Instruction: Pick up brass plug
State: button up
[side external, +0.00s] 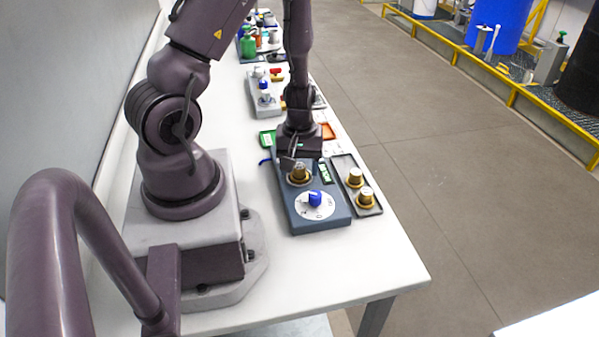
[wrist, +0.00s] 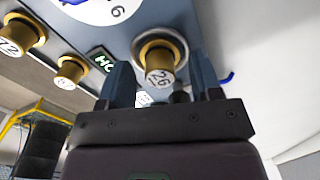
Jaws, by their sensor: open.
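A brass plug (side external: 299,175) stands on the blue-grey panel (side external: 330,221), behind the blue knob. In the wrist view this plug (wrist: 157,55) has a pale end marked 26 and sits in a silver ring on the panel. My gripper (side external: 297,160) is just above and behind this plug in the side view. In the wrist view my gripper's fingers (wrist: 160,68) are open, one to each side of the plug, with gaps showing. Two more brass plugs (side external: 355,177) (side external: 365,196) stand in a narrow dark tray (side external: 374,211) to the right.
A blue knob (side external: 315,198) on a white dial stands at the panel's near end. A green label plate (side external: 324,172) is beside the plug. More panels and small parts (side external: 264,100) line the table farther back. The near table end (side external: 350,265) is clear.

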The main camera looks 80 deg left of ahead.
jog(key=shift+f, duration=0.35)
jog(key=shift+c, duration=0.4)
grip_shut()
jog(key=shift+r, duration=0.1)
